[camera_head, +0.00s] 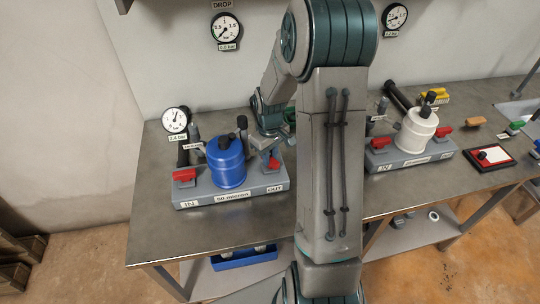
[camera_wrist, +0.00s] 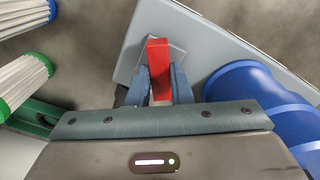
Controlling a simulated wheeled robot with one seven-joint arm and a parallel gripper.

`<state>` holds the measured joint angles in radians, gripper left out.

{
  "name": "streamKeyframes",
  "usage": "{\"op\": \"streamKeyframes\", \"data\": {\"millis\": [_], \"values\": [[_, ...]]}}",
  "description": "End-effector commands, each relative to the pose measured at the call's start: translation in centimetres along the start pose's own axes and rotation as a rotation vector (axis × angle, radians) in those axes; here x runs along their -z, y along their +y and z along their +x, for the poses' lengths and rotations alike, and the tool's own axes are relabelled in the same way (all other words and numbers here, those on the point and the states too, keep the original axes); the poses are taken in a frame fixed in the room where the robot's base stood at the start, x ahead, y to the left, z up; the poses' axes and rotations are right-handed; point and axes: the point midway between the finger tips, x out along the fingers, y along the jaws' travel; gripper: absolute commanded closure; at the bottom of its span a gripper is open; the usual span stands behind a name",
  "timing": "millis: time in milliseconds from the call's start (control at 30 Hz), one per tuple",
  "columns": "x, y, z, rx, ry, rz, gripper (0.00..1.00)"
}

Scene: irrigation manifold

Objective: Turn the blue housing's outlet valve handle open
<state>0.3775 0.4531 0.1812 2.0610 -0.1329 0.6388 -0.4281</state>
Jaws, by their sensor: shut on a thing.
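The blue housing (camera_head: 226,162) stands on a grey base marked "50 micron", with "IN" at its left end and "OUT" at its right end. Its red outlet handle (camera_head: 273,163) is at the OUT end. In the wrist view the red handle (camera_wrist: 158,66) sits between the fingers of my gripper (camera_wrist: 158,88), which is shut on it. The handle's near part is hidden by my gripper body. The blue housing (camera_wrist: 262,100) is to the right in the wrist view. In the head view my gripper (camera_head: 268,150) is beside the housing's right side, partly hidden.
A red inlet handle (camera_head: 184,175) and a gauge (camera_head: 175,120) are left of the housing. A white housing (camera_head: 416,130) stands on another base to the right. Pleated white cartridges with green (camera_wrist: 24,84) and blue ends lie left in the wrist view. The bench front (camera_head: 160,225) is clear.

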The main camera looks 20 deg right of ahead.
Motion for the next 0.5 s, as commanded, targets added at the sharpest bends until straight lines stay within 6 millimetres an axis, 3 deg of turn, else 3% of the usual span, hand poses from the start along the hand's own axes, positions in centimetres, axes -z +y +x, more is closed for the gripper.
{"op": "streamKeyframes", "data": {"millis": [500], "values": [[0.05, 0.06, -0.23, -0.001, 0.002, -0.489, 1.00]]}}
